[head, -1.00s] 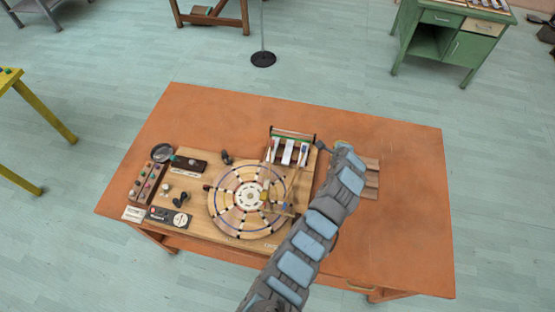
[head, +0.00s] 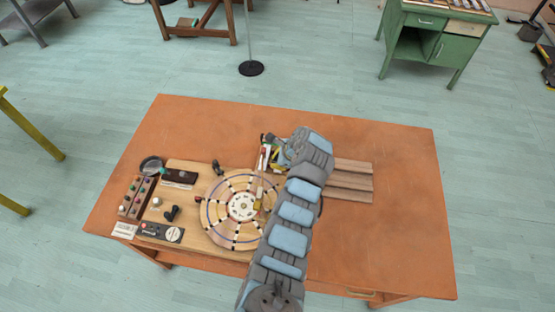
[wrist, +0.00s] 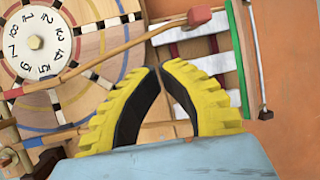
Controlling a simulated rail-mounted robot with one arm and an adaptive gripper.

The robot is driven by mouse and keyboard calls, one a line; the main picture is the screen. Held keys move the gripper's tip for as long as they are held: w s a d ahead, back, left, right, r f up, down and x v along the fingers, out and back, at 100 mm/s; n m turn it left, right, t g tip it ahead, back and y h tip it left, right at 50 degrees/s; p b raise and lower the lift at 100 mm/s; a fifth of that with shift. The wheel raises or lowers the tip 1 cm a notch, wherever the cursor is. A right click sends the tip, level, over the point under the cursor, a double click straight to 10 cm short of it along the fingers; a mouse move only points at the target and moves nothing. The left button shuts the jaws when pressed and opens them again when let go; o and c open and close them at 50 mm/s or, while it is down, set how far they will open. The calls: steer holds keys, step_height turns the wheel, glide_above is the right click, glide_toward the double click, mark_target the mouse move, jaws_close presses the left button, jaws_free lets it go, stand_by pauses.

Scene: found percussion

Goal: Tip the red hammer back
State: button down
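The red hammer (wrist: 199,17) shows in the wrist view as a red block on the end of a thin wooden stick. The stick slants down to the left across the wheel's edge. My gripper (wrist: 162,68) has yellow ribbed fingers with black pads, and their tips come together just below the stick, apart from the red head. I see nothing held between the tips. In the head view my gripper (head: 277,153) is over the bar rack, and my wrist hides much of the rack and hammers. The numbered wheel (wrist: 88,47) is left of the fingers.
The orange table (head: 385,215) is clear at the right, past wooden slats (head: 350,181). Knobs (head: 136,193) and a dark box (head: 180,177) stand left of the wheel.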

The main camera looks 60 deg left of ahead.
mark_target(265, 168)
steer(key=shift+x, duration=3.45)
steer(key=shift+a, duration=0.1)
steer(key=shift+r, duration=0.1)
steer(key=shift+r+p, duration=0.4)
steer(key=shift+p, duration=0.35)
steer(key=shift+r+t+y+p, duration=0.4)
steer(key=shift+r+p, duration=0.2)
steer(key=shift+p, duration=0.25)
